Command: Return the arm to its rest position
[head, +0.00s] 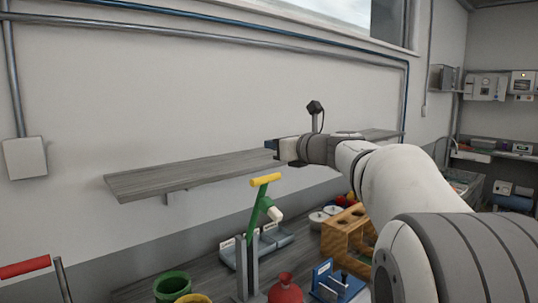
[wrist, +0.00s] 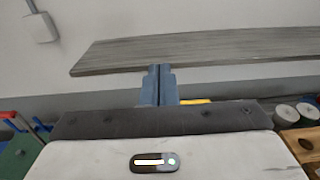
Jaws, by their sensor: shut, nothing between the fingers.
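My gripper (head: 272,146) is at the end of my white arm, raised above the workbench and in front of the wall shelf in the head view. In the wrist view its two blue-grey fingers (wrist: 158,85) are together and hold nothing. Their tips overlap the front edge of the grey wooden shelf (wrist: 110,58) in the picture; I cannot tell how far apart they are in depth. The shelf (head: 160,180) looks bare in its visible part; my arm hides some of its right side.
Below stand a green lever with a yellow handle (head: 265,180), a red flask (head: 285,290), a green pot (head: 172,285), a wooden rack (head: 345,232) and a blue fixture (head: 335,283). A red handle (head: 24,267) is at lower left. Wall space above the shelf is clear.

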